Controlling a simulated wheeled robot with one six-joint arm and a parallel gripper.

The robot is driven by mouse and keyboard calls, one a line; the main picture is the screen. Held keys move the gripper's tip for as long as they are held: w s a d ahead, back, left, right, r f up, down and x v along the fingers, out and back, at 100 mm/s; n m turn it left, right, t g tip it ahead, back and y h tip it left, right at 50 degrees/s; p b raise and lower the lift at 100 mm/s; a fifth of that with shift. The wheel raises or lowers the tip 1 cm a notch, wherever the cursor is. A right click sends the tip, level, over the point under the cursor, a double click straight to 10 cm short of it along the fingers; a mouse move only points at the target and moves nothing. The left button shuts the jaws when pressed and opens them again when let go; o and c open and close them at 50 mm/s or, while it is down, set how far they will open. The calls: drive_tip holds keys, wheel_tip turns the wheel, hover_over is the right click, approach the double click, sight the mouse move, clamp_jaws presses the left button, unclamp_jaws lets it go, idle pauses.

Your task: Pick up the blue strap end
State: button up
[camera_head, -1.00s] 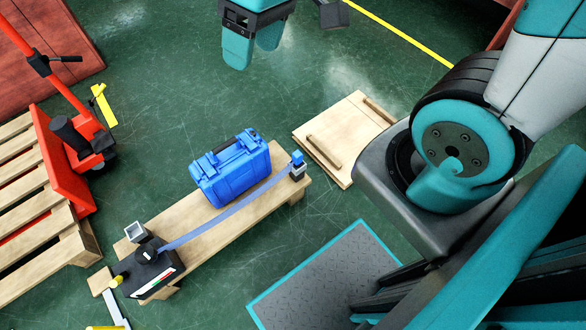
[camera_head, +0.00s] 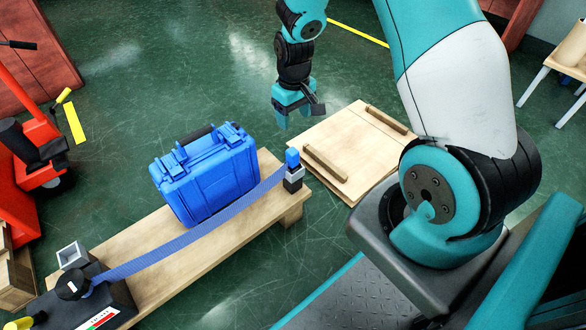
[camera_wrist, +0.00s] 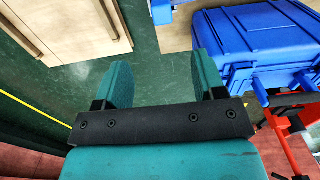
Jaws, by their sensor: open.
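The blue strap (camera_head: 200,233) runs from a black dispenser (camera_head: 85,303) at the lower left to its blue end (camera_head: 292,158). That end stands upright on a small grey and black post at the right end of a wooden plank. In the wrist view, a blue piece at the top edge (camera_wrist: 161,10) looks like the strap end, partly cut off. My gripper (camera_head: 294,117) is beyond the strap end in the head view, above the floor and apart from it. Its two teal fingers (camera_wrist: 165,82) are spread with nothing between them.
A blue case (camera_head: 206,178) stands on the plank (camera_head: 170,278), behind the strap; it also shows in the wrist view (camera_wrist: 262,40). A wooden panel with two battens (camera_head: 352,150) lies right of the plank. Red equipment (camera_head: 38,175) stands at the left.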

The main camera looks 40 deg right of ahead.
sight(292, 150)
wheel_tip(292, 150, down, 11)
drive_tip(key=b, duration=0.5)
drive_tip(key=shift+r, duration=0.15)
wheel_tip(292, 150, down, 5)
drive_tip(key=b, duration=0.4)
drive_tip(key=shift+w+a, duration=0.15)
drive_tip(key=c, duration=1.1)
